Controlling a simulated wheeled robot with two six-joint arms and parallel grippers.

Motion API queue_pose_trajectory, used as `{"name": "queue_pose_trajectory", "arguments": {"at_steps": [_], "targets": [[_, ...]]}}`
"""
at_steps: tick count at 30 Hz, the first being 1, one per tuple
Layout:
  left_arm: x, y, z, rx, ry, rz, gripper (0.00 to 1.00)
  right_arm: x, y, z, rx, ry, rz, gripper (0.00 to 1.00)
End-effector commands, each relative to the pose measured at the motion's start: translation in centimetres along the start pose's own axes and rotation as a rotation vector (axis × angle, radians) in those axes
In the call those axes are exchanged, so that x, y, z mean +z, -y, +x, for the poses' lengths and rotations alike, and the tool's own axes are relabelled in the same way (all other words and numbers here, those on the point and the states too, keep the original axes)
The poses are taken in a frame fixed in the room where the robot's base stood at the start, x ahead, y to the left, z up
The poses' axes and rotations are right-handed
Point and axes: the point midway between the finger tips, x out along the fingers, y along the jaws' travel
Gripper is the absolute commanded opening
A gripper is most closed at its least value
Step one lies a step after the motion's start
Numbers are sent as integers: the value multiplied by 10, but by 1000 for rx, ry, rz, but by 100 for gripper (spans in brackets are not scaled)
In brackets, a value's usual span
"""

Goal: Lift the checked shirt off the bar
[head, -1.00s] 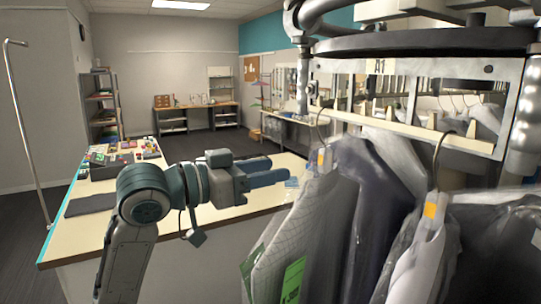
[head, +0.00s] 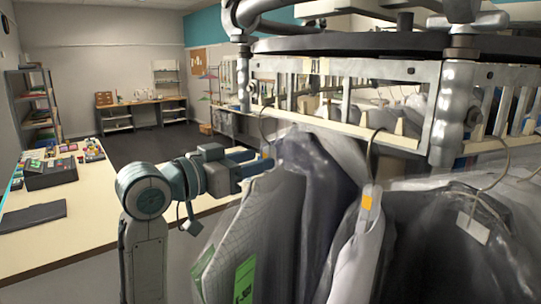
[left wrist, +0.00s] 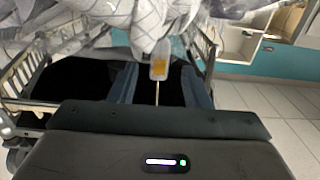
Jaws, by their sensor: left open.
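The checked shirt (head: 245,225), pale grey with thin dark grid lines and a green tag, hangs from a hook on the bar (head: 340,127). My left gripper (head: 262,160) is open beside the top of this shirt, its blue fingers pointing right near the hanger's neck. In the left wrist view, pale checked cloth (left wrist: 155,20) fills the top. An orange-and-white tag (left wrist: 159,66) and a thin stem show between the two spread fingers (left wrist: 160,88). I cannot tell whether the fingers touch the hanger. My right gripper is not in view.
Dark and white garments (head: 370,240) in clear covers hang close to the right of the checked shirt. A round dark metal ring (head: 360,42) is above the bar. A cream table (head: 60,240) with boxes and a dark mat stands at left.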

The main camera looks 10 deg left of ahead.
Motion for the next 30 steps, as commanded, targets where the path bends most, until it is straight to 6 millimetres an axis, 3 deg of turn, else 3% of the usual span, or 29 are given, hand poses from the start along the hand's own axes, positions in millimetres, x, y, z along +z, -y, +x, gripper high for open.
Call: {"name": "queue_pose_trajectory", "arguments": {"at_steps": [12, 27, 28, 30], "targets": [[0, 0, 38, 0, 0, -1, 44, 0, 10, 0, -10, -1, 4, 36], [0, 0, 47, -1, 1, 1, 44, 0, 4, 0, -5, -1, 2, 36], [0, 0, 47, -1, 1, 1, 42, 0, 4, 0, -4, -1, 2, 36], [0, 0, 47, -1, 1, 1, 28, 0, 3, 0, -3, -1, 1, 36]]}}
